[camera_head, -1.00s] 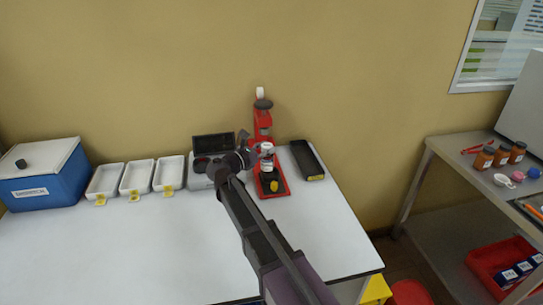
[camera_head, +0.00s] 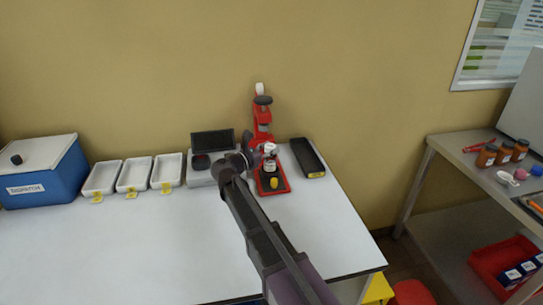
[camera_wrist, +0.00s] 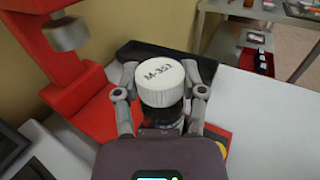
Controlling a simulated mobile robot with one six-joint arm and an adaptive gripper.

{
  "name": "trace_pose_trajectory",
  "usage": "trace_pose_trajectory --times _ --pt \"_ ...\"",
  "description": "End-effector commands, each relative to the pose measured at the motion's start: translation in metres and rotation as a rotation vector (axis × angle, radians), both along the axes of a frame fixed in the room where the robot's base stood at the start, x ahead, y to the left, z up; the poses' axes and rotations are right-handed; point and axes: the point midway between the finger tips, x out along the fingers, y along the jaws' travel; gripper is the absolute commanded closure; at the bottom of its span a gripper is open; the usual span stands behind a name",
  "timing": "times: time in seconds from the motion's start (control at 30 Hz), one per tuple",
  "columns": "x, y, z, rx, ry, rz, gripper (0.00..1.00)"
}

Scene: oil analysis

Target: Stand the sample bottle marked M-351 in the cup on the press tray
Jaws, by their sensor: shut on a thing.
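My gripper (camera_wrist: 160,92) is shut on the sample bottle (camera_wrist: 162,82), with one finger on each side of it. The bottle is upright, with a dark body and a white cap printed M-35 and a last digit that is hard to read. In the head view the bottle (camera_head: 270,165) is over the base of the red press (camera_head: 263,115). The press tray (camera_head: 284,187) is dark with a red edge. The cup is hidden by the bottle and gripper, so I cannot tell whether the bottle is inside or above it.
A black tray (camera_head: 308,158) lies right of the press. A grey device with an open lid (camera_head: 212,142) stands left of it. White trays (camera_head: 133,174) and a blue box (camera_head: 40,170) are farther left. The table front is clear. Brown jars (camera_head: 503,152) stand on the right bench.

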Motion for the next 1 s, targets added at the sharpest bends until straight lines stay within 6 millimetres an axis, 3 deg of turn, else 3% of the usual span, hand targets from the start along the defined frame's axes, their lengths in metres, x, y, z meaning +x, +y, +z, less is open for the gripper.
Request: trace_pose_trajectory --times 0.1,0.83,0.87,0.97,1.0 --pt "-0.0001 0.0001 -0.0083 0.000 0.000 0.000 0.99" --pt "0.0000 0.0001 -0.0162 0.000 0.000 0.000 0.99" --pt "0.0000 0.0001 -0.0155 0.000 0.000 0.000 0.41" --pt "0.0000 0.0001 -0.0149 0.000 0.000 0.000 0.12" --pt "0.0000 0.0001 -0.0149 0.000 0.000 0.000 0.12"
